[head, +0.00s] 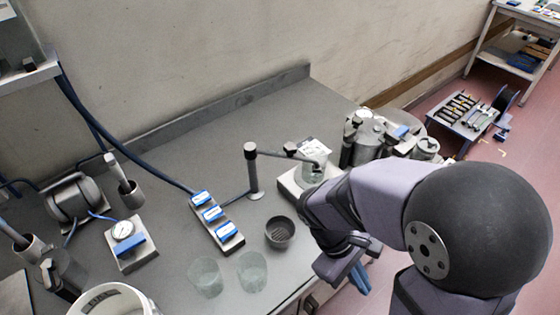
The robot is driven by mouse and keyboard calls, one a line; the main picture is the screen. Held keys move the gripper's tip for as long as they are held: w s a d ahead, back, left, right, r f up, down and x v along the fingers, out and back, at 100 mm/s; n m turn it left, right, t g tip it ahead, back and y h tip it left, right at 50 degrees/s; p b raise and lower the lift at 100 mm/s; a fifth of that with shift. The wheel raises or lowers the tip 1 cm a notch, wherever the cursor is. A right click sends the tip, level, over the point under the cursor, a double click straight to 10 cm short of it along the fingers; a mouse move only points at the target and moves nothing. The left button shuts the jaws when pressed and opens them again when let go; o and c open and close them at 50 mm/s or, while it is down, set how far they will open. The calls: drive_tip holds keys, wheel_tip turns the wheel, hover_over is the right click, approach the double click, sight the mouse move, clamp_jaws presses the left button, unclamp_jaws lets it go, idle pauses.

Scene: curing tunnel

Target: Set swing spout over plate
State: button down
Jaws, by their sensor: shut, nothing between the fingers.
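The swing spout (284,155) is a grey arm on an upright post (254,178) that stands on the bench. It reaches right from the post's top, and its bent tip shows at a clear beaker (307,174). The beaker appears to stand on a pale, flat plate (288,186). My arm hides part of the plate's right side. I cannot tell whether the tip is centred over the plate. My gripper (361,279), with blue fingers, is shut and empty. It is in front of the bench edge, below and right of the spout, apart from it.
A dark cup (280,232) and two clear beakers (227,272) stand near the front edge. A strip with blue switches (217,220) lies left of the post. Metal vessels (364,137) crowd the right end. The bench behind the post is clear.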

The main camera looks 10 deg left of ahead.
drive_tip(key=w+a+r+n+t+h+p, duration=0.25)
drive_tip(key=w+r+n+t+h, duration=0.25)
drive_tip(key=n, duration=0.3)
drive_tip(key=n+t+y+p, duration=0.2)
drive_tip(key=n+t+y, duration=0.3)
drive_tip(key=n+t, duration=0.9)
approach(289, 153)
drive_tip(key=p+x, duration=0.5)
drive_tip(key=p, duration=0.1)
drive_tip(key=shift+a+p, duration=0.1)
drive_tip(key=shift+p, duration=0.3)
drive_tip(key=shift+w, duration=0.1)
drive_tip(key=shift+w, duration=0.1)
